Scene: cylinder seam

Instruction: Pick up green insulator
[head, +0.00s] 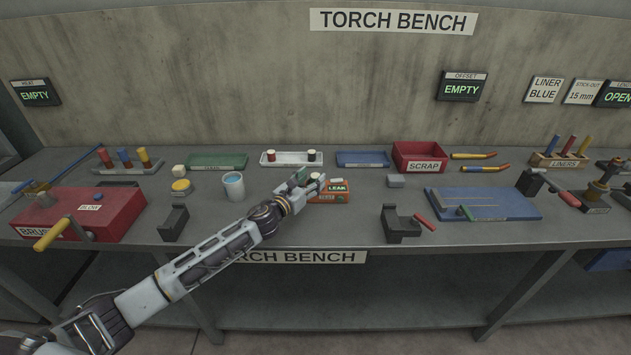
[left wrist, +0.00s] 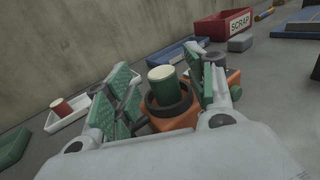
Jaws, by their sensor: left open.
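In the left wrist view a green insulator (left wrist: 163,84) with a cream top stands upright in a dark ring (left wrist: 169,98) on an orange block. In the head view this block is the orange LEAK box (head: 338,197) near the bench's middle. My left gripper (head: 310,184) is open at the box. In the wrist view its green-padded fingers (left wrist: 165,95) are on either side of the green insulator, with gaps visible. The head view hides that insulator behind the gripper. My right gripper is out of view.
The white tray (head: 290,160) also holds a red piece (head: 271,156). A grey block (head: 396,181) lies right of the LEAK box.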

